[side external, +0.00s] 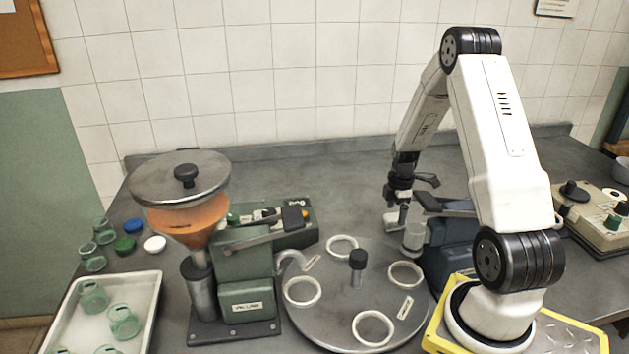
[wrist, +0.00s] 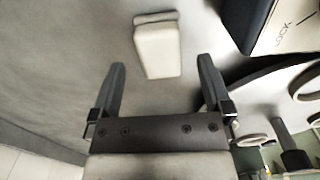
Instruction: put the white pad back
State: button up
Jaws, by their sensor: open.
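The white pad, a pale block with a narrow lip at one end, lies on the grey counter in the wrist view (wrist: 157,50). In the side view a small pale shape just under my gripper, behind the turntable, looks like the same pad (side external: 392,218). My gripper (wrist: 161,66) is open, with nothing held. Its two dark fingers stand apart, and the near end of the pad shows between and just beyond their tips. In the side view my gripper (side external: 402,194) points down at the back of the counter. The height gap to the pad is hard to tell.
A round grey turntable (side external: 325,322) with white rings and a black knob stands in front. A dark blue machine (side external: 452,255) is close to the right of my gripper. The green hopper filler (side external: 246,275) and a jar tray (side external: 148,318) stand left.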

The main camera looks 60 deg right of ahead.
aim_at(395, 216)
notch_tip(395, 216, up, 9)
dwell(0.5)
jog(key=shift+a+r, duration=0.1)
dwell(0.4)
jog(key=w+a+r+m+t, duration=0.1)
jog(key=w+a+m, duration=0.1)
jog(key=a, duration=0.6)
jog(key=w+a+r+m, duration=0.1)
jog(key=w+a+m, duration=0.15)
jog(key=a, duration=0.55)
jog(key=s+a+m, duration=0.2)
jog(key=a, duration=0.6)
jog(key=s+a+m+t, duration=0.1)
jog(key=s+a+m, duration=0.1)
jog(key=a, duration=0.6)
jog(key=shift+s+a+t, duration=0.2)
jog(key=shift+a+t, duration=0.1)
jog(key=shift+a, duration=0.05)
jog(key=shift+m, duration=0.25)
